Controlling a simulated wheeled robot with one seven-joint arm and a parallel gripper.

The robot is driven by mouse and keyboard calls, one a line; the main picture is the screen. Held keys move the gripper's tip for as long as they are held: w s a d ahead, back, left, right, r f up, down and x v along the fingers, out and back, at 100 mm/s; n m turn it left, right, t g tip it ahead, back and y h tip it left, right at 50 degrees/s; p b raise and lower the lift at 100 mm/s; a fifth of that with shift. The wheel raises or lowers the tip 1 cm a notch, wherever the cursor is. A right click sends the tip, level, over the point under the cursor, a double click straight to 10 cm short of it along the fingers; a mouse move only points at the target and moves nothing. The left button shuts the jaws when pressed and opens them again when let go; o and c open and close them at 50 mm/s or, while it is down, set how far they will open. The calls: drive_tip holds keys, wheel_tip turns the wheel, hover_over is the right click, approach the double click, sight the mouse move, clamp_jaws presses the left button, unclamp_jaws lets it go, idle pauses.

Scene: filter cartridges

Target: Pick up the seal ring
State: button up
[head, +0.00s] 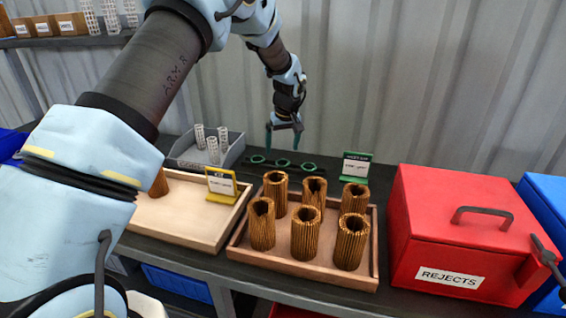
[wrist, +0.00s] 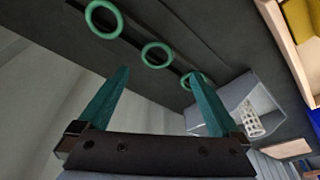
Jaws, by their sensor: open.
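Three green seal rings lie in a row on a dark strip at the back of the bench: the left ring (head: 257,159), the middle ring (head: 283,163) and the right ring (head: 308,167). My gripper (head: 283,144) hangs above the row, fingers pointing down, apart and empty. In the wrist view my gripper (wrist: 156,76) has its two teal fingers spread. The middle ring (wrist: 145,58) appears beyond and between the fingertips. Another ring (wrist: 92,27) is at upper left. The third ring (wrist: 184,84) is partly hidden by the right-hand finger.
A grey bin (head: 180,160) with white mesh cores stands left of the rings. A wooden tray (head: 240,248) of pleated brown cartridges is in front. A green sign (head: 355,167) stands right of the rings. A paler tray (head: 180,232) and a red rejects box (head: 440,215) flank the cartridges.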

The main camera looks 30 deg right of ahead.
drive_tip(key=shift+s+d+p+x, duration=0.1)
drive_tip(key=shift+s+p+x, duration=0.1)
drive_tip(key=shift+p+x, duration=0.8)
drive_tip(key=shift+s+d+p+x, duration=0.15)
drive_tip(key=shift+p+x, duration=0.2)
drive_tip(key=shift+x, duration=1.25)
drive_tip(key=shift+f, duration=0.1)
drive_tip(key=shift+c, duration=0.2)
drive_tip(key=c, duration=1.3)
